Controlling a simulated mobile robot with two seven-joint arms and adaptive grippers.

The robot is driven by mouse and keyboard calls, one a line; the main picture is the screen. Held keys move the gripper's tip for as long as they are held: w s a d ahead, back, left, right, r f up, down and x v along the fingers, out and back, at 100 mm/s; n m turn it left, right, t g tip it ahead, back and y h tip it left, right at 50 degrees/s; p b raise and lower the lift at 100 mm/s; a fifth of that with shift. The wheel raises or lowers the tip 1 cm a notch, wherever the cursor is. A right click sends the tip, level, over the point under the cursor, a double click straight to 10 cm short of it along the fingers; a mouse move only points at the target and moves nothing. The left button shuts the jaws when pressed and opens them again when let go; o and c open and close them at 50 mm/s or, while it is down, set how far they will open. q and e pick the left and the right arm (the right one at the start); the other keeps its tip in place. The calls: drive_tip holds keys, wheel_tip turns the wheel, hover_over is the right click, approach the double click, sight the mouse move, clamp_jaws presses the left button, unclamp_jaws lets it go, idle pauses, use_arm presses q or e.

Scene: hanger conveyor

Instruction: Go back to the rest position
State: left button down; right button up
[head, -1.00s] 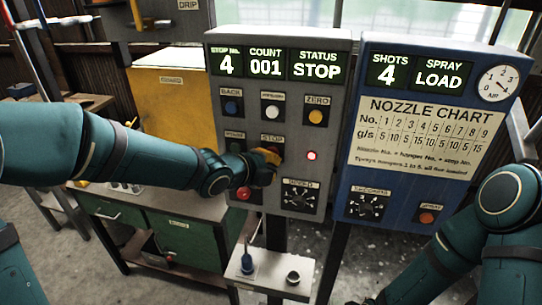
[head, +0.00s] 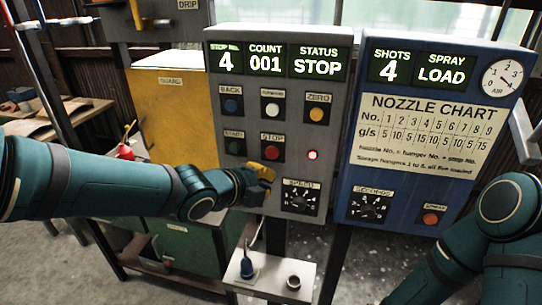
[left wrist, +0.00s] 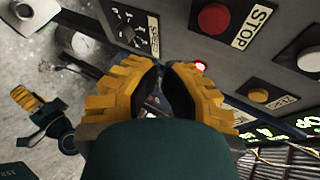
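My left gripper (head: 262,172) is in front of the grey control panel (head: 225,182), just below the red STOP button (head: 272,153) and left of the speed dial (head: 299,198). In the left wrist view its yellow fingers (left wrist: 163,72) come together near the tips, with nothing held. The STOP button (left wrist: 214,18) shows there beyond them, apart from the fingers. My right arm is at the right of the head view, its gripper out of that picture. A yellow-fingered gripper (left wrist: 40,112), seemingly my right one, shows small in the left wrist view; its opening is unclear.
The grey panel reads stop no. 4, count 001, status STOP. The blue spray panel (head: 345,195) beside it reads shots 4, LOAD. A small shelf (head: 270,278) with a blue-handled tool stands below.

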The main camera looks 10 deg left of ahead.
use_arm(q)
drive_tip(key=s+f+n+g+y, duration=0.1)
drive_tip(key=s+f+n+g, duration=0.1)
drive_tip(key=f+n, duration=0.65)
drive_tip(key=s+f+n+g, duration=0.15)
drive_tip(key=f+n, duration=0.25)
drive_tip(key=f, duration=0.9)
drive_tip(key=s+f+n+g, duration=0.2)
drive_tip(key=s+f+n, duration=0.4)
drive_tip(key=f, duration=0.2)
drive_tip(key=s+f+n+g+y, duration=0.1)
drive_tip(key=s+f+n+g, duration=0.2)
drive_tip(key=s+f+n, duration=0.3)
wheel_tip(320, 180, down, 2)
drive_tip(key=shift+a+f+n+y, duration=0.15)
drive_tip(key=shift+a+n+y, duration=0.15)
drive_tip(key=shift+n, duration=0.25)
